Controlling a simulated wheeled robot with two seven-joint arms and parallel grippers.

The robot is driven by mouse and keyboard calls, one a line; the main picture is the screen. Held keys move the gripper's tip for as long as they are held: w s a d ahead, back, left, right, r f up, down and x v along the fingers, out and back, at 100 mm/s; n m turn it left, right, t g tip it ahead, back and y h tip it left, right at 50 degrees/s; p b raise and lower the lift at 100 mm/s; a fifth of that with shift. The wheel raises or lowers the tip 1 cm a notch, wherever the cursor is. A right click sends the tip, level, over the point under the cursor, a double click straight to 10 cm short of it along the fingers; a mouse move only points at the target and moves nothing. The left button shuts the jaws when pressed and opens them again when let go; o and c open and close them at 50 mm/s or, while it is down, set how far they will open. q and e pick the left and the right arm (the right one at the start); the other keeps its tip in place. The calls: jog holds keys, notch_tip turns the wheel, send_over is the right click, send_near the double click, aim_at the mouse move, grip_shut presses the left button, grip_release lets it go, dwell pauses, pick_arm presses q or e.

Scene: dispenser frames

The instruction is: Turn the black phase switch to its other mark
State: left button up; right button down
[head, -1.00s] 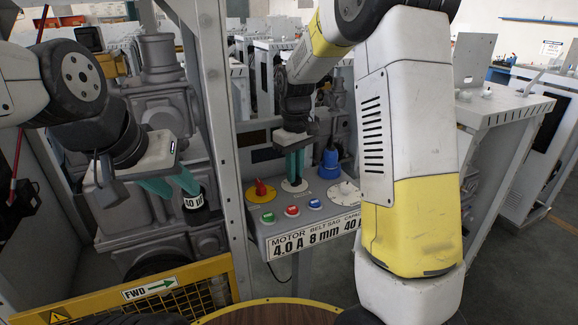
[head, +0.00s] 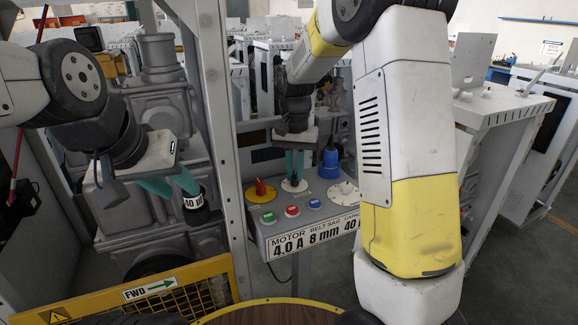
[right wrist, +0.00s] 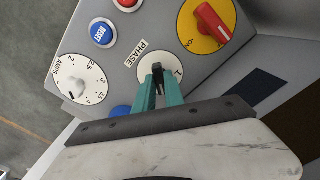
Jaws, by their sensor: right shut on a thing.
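The black phase switch (right wrist: 157,69) shows in the right wrist view between my teal fingertips, on a round white dial (right wrist: 174,62) beside the PHASE label. A mark like a 1 shows on the dial right of the fingers; the fingers hide much of the dial and knob. My right gripper (right wrist: 158,82) is shut on the switch. In the head view my right gripper (head: 294,180) points down onto the white dial (head: 294,187), and the knob is hidden. My left gripper (head: 178,188) is away to the left, its fingers apart, near a dark cylinder with a white label (head: 194,202).
On the same panel are a red switch on a yellow disc (head: 260,189), a white AMPS dial (right wrist: 82,80), a blue part (head: 329,165) and small coloured buttons (head: 292,210). A grey post (head: 222,130) stands between my grippers. A yellow guard (head: 130,290) is at lower left.

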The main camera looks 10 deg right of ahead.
aim_at(294, 175)
jog(key=shift+m, duration=0.9)
jog(key=c, duration=1.4)
grip_release()
jog(key=shift+c, duration=0.2)
notch_tip(294, 175, up, 7)
jog(key=shift+f, duration=0.1)
jog(key=shift+r, duration=0.55)
